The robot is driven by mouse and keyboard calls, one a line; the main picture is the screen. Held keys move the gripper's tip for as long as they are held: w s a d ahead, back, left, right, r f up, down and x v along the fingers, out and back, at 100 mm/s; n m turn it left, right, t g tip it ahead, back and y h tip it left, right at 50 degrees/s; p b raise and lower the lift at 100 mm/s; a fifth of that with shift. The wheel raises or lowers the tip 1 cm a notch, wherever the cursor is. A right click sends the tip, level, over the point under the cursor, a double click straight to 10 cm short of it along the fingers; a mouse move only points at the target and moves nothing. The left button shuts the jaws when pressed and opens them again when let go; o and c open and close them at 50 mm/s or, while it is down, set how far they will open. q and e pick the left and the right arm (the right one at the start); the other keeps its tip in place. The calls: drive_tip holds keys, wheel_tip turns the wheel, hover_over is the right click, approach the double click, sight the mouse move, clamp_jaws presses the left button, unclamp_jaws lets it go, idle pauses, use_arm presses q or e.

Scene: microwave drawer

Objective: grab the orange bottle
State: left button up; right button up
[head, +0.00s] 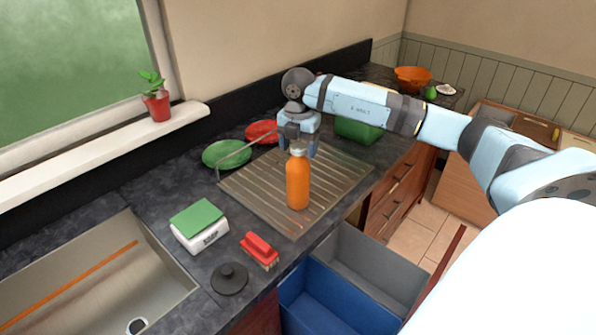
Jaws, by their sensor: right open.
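The orange bottle (298,183) stands upright on the metal drainboard (337,181) beside the sink. It has a pale cap at its top. My right gripper (297,150) points down at the bottle's top, with its fingers apart around or just behind the cap. The gripper is open, and I cannot tell whether a finger touches the bottle. My left gripper is not in view.
A green plate (226,154) and red plate (262,131) lie behind the drainboard. A soap box with a green sponge (198,218), a red brush (259,249) and a black stopper (229,278) sit near the sink (90,285). Open bins (325,300) are below.

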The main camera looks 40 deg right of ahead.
drive_tip(key=shift+f, duration=0.65)
drive_tip(key=c, duration=1.2)
